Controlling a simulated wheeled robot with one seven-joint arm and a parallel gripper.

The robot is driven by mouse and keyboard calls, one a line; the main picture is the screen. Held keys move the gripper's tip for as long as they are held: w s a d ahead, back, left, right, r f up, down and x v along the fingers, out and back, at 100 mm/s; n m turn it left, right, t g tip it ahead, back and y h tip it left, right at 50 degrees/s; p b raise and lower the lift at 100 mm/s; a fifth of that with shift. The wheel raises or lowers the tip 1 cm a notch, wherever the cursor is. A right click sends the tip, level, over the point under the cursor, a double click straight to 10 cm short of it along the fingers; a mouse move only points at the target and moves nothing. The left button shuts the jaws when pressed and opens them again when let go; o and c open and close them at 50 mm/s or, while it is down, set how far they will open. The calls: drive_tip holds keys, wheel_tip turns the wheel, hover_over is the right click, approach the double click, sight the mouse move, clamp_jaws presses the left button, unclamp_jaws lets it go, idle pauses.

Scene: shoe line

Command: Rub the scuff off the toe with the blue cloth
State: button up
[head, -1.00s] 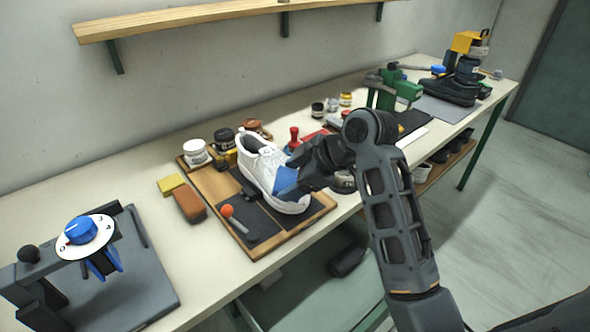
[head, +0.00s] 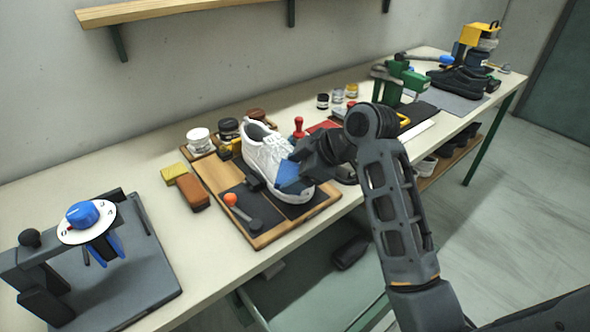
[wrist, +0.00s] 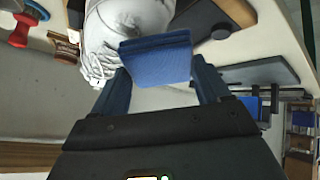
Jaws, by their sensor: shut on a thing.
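A white lace-up shoe (head: 265,152) stands on a wooden board (head: 213,178) with dark pads, its toe toward the front edge. A blue cloth (head: 287,172) is at the toe. My gripper (head: 296,172) is at the toe end of the shoe. In the wrist view, my gripper (wrist: 160,88) is shut on the blue cloth (wrist: 156,58), which spans between the fingers and overlaps the white shoe (wrist: 125,22). Whether the cloth presses on the toe is hard to tell. No scuff is visible; the cloth and gripper cover part of the toe.
An orange-knobbed lever (head: 232,200) sits left of the shoe on the board. A brown block (head: 193,193) and yellow sponge (head: 173,172) lie further left. Jars (head: 198,140) stand behind. A red-handled tool (head: 298,128) and a green clamp (head: 392,84) are to the right.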

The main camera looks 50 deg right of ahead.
drive_tip(key=shift+w+d+f+b, duration=0.1)
drive_tip(key=shift+w+f+b, duration=0.25)
drive_tip(key=shift+f+b, duration=0.35)
idle(0.3)
drive_tip(key=shift+f, duration=0.1)
drive_tip(key=shift+s+d+p, duration=0.2)
drive_tip(key=shift+d+p, duration=0.1)
drive_tip(key=shift+d, duration=0.3)
drive_tip(key=shift+s+d+p, duration=0.2)
drive_tip(key=shift+d+p, duration=0.05)
drive_tip(key=shift+d, duration=0.35)
drive_tip(key=shift+s+d, duration=0.25)
drive_tip(key=shift+d, duration=0.7)
drive_tip(key=shift+s+d, duration=0.25)
drive_tip(key=shift+d, duration=0.65)
drive_tip(key=shift+p, duration=0.4)
drive_tip(key=shift+a, duration=0.1)
drive_tip(key=shift+w+a+p, duration=0.2)
drive_tip(key=shift+a+p, duration=0.05)
drive_tip(key=shift+a, duration=0.45)
drive_tip(key=shift+w+a+p, duration=0.2)
drive_tip(key=shift+a+p, duration=0.05)
drive_tip(key=shift+a, duration=0.4)
drive_tip(key=shift+w+a+f, duration=0.1)
drive_tip(key=shift+w+a, duration=0.15)
drive_tip(key=shift+a, duration=0.6)
drive_tip(key=shift+w+a+f, duration=0.1)
drive_tip(key=shift+w+a, duration=0.15)
drive_tip(key=shift+a, duration=0.6)
